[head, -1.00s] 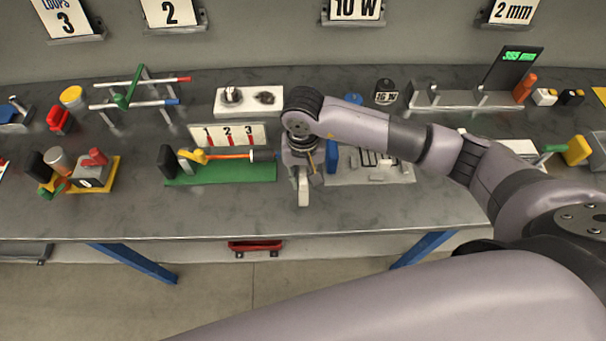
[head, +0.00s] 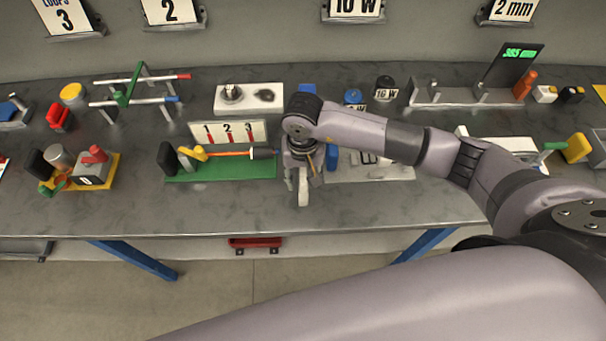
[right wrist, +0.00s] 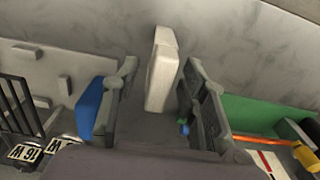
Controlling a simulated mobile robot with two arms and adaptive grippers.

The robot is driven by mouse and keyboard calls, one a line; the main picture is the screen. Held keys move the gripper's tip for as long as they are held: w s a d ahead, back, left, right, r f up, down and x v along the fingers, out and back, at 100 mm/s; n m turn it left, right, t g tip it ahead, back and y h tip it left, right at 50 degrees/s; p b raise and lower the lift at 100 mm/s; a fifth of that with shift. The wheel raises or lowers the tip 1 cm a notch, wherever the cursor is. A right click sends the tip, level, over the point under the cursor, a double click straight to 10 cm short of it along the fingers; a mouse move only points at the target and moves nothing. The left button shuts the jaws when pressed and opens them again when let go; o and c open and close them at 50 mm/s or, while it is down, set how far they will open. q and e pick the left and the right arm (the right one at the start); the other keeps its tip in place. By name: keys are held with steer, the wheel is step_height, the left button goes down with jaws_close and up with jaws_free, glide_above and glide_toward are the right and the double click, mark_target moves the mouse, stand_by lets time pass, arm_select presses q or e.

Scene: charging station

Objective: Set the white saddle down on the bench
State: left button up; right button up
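The white saddle (head: 303,188) is a small pale block at the front part of the grey bench (head: 215,215). In the right wrist view the saddle (right wrist: 161,72) lies between the two fingers of my right gripper (right wrist: 160,78), against the bench surface. Gaps show between it and the fingers, so the gripper looks open around it. In the head view my right gripper (head: 303,180) points down over the saddle and partly hides it. My left gripper is in neither view.
A green fixture (head: 220,172) with an orange rod is just left of the saddle. A pale board (head: 385,173) with small blocks and a blue piece (head: 332,158) is to the right. Bare bench lies in front.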

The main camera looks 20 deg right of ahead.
steer(key=shift+r, duration=0.2)
steer(key=shift+w+r, duration=0.1)
steer(key=shift+r, duration=0.2)
step_height(320, 180, up, 11)
steer(key=b, duration=0.3)
steer(key=shift+r+b, duration=0.15)
steer(key=shift+b, duration=0.25)
